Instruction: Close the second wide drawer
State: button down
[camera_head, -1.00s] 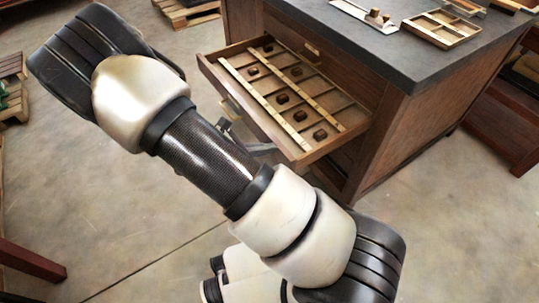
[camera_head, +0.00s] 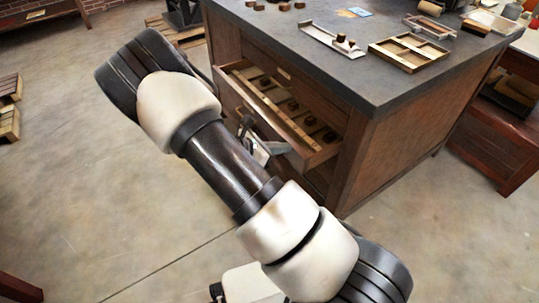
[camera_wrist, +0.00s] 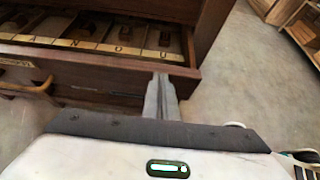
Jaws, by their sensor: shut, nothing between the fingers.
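The wide wooden drawer (camera_head: 285,128) stands partly open from the cabinet, below a shut drawer front with a brass pull (camera_head: 283,73). Divided compartments with small dark blocks show inside it. In the wrist view its front (camera_wrist: 95,76) runs across the picture, with a brass handle (camera_wrist: 33,89) at the left. My gripper (camera_head: 284,149) is shut and empty. In the wrist view its fingertips (camera_wrist: 161,80) are at the drawer front near its right end and appear to press against it. My arm hides part of the cabinet's lower left in the head view.
The cabinet's dark top (camera_head: 385,85) bears a pale tray (camera_head: 332,40), a wooden divided tray (camera_head: 408,52) and small blocks. A reddish bench (camera_head: 490,150) stands at the right. The concrete floor before the cabinet is clear.

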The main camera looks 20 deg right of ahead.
jog(key=b, duration=0.1)
send_over(308, 149)
jog(key=shift+d, duration=0.2)
jog(key=shift+a, duration=0.1)
dwell(0.3)
